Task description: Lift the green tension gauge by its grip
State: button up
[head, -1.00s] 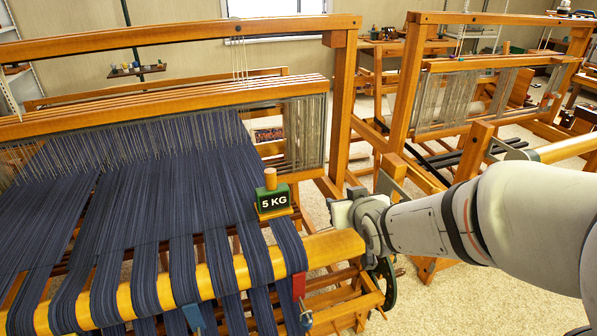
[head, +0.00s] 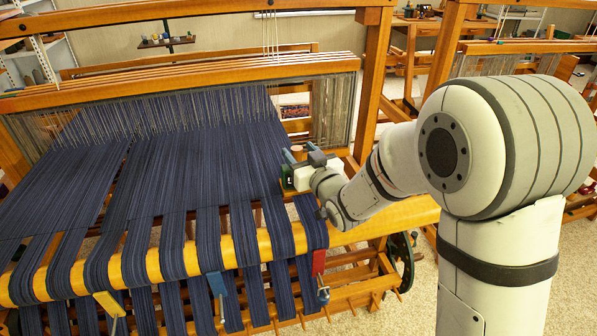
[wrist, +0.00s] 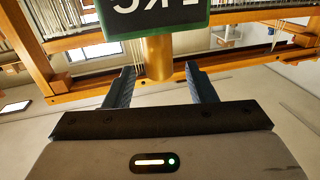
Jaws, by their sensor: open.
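The green tension gauge (wrist: 185,18) fills the top of the wrist view, with white lettering upside down and partly cut off by the frame edge. Its round wooden grip (wrist: 159,57) points down toward my gripper. My gripper (wrist: 161,72) is open, with one blue finger on each side of the grip's end. No contact between fingers and grip can be made out. In the head view my gripper (head: 303,155) is at the right edge of the dark blue warp and hides most of the gauge; only a sliver of green shows.
The dark blue warp (head: 190,175) runs over the loom's yellow front beam (head: 180,262). A wooden loom post (head: 372,85) stands behind my gripper. Carpet at the right is open.

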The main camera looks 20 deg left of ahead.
jog(key=shift+x, duration=1.15)
grip_shut()
